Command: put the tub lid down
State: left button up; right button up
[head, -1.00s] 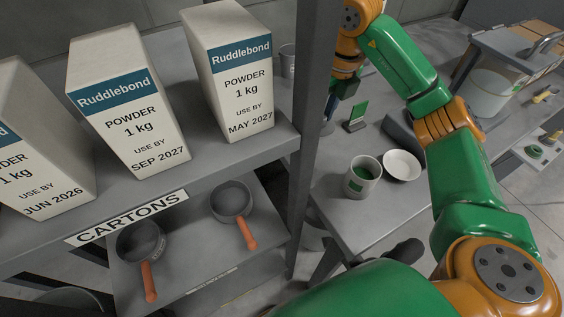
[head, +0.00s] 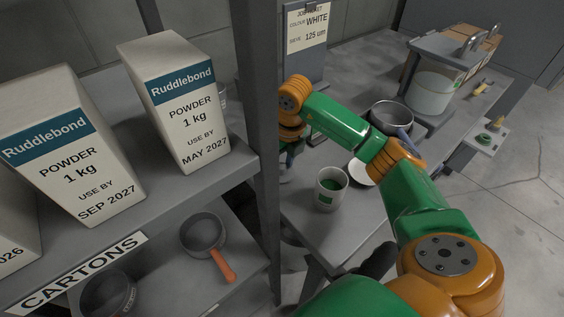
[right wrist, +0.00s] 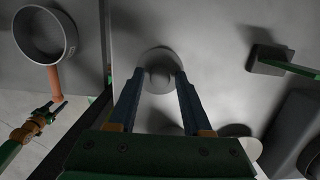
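In the right wrist view a small round grey lid-like piece with a paler raised knob (right wrist: 160,76) lies between the fingertips of my right gripper (right wrist: 159,72). The two blue fingers stand either side of the knob. Whether they touch it is too small to tell. In the head view my right gripper (head: 287,167) points down over the grey table (head: 340,225), beside the shelf post, its tips poorly seen.
A grey pan (head: 390,116) sits farther back. The shelf post (head: 256,130) and cartons (head: 180,105) bound the left side.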

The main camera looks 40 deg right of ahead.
aim_at(287, 177)
jog(key=shift+r, duration=0.55)
notch_tip(287, 177, up, 11)
jog(key=s+p, duration=0.1)
jog(key=p, duration=0.1)
jog(key=shift+s, duration=0.4)
